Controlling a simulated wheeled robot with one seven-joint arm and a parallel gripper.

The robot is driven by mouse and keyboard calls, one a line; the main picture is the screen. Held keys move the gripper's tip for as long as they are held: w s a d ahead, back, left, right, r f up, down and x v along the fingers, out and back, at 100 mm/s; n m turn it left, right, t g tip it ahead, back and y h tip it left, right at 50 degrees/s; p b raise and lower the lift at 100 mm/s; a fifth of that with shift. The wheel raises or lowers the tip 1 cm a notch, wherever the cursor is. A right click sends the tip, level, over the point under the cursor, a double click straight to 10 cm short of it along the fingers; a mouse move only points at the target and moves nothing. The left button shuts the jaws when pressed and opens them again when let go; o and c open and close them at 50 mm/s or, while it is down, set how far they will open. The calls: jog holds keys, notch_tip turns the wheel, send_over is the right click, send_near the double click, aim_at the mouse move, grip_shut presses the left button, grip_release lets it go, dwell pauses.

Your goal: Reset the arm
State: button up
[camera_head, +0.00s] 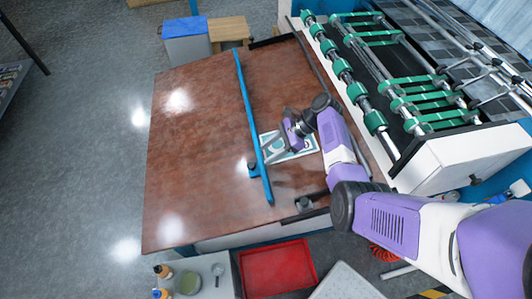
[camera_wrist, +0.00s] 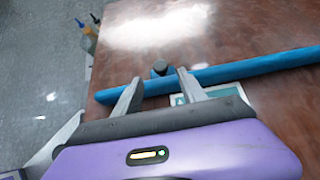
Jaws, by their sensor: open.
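My arm reaches in from the right in the head view. My gripper (camera_head: 273,153) is over the brown table (camera_head: 195,130), close to a long blue bar (camera_head: 246,105) and above a pale printed sheet (camera_head: 303,150). In the wrist view my gripper (camera_wrist: 155,95) has its two fingers spread apart, with nothing held between them. Whether the fingers touch the bar cannot be told. Part of the sheet (camera_wrist: 222,92) shows behind the right finger.
A machine with green rollers (camera_head: 375,122) stands at the right of the table. A red tray (camera_head: 278,269) and a small side table (camera_head: 205,270) with bottles are at the front. A grey-blue box (camera_head: 187,42) stands behind. The table's left part is clear.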

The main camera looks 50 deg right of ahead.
dwell(0.5)
jog(key=w+d+n+t+h, duration=0.1)
jog(key=d+h, duration=0.1)
jog(key=d, duration=0.1)
jog(key=w+d+n+t+h, duration=0.1)
jog(key=w+d+h, duration=0.1)
jog(key=d, duration=0.1)
jog(key=w+d+r+n+t+h, duration=0.1)
jog(key=d, duration=0.3)
jog(key=shift+w+r+n+h, duration=0.1)
jog(key=shift+w+n+h, duration=0.15)
jog(key=shift+n+h, duration=0.15)
jog(key=s+n+h, duration=0.1)
jog(key=s+d+n+t+h, duration=0.1)
jog(key=h, duration=0.1)
jog(key=shift+d, duration=0.2)
jog(key=s+a+r+n+t, duration=0.4)
jog(key=s+a+r+n, duration=0.5)
jog(key=s+a+r, duration=0.45)
jog(key=s+a+r+n+t, duration=0.4)
jog(key=s+a+r+n, duration=0.55)
jog(key=s+a, duration=0.6)
jog(key=s+a+g+y, duration=0.1)
jog(key=s+a+g, duration=0.1)
jog(key=s, duration=0.4)
jog(key=shift+s+f, duration=0.2)
jog(key=shift+f, duration=0.2)
